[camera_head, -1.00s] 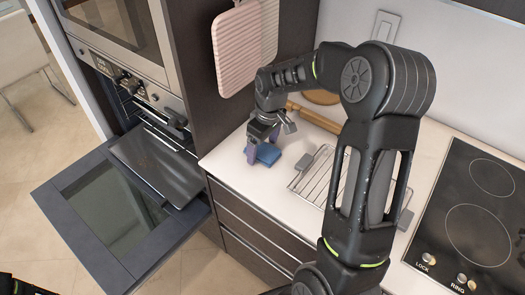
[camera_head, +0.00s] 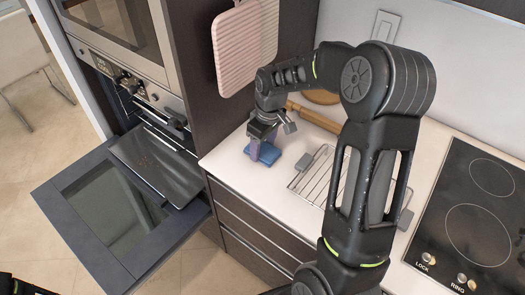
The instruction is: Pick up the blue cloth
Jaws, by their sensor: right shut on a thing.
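The blue cloth (camera_head: 268,154) is a small folded block on the white counter, near its front left corner. My right gripper (camera_head: 262,152) points down at it from above, with its purple-grey fingers closed on the cloth. The fingers cover part of the cloth. The cloth appears to be at counter height; I cannot tell whether it is lifted at all. My left gripper does not show; only a dark bit of my own body is at the lower left edge.
A wire rack (camera_head: 318,178) lies on the counter right of the cloth. A rolling pin (camera_head: 314,118) lies behind it. The cooktop (camera_head: 478,215) is at the right. The lower oven's door (camera_head: 75,221) hangs open at the left, with a dark tray (camera_head: 157,163) pulled out.

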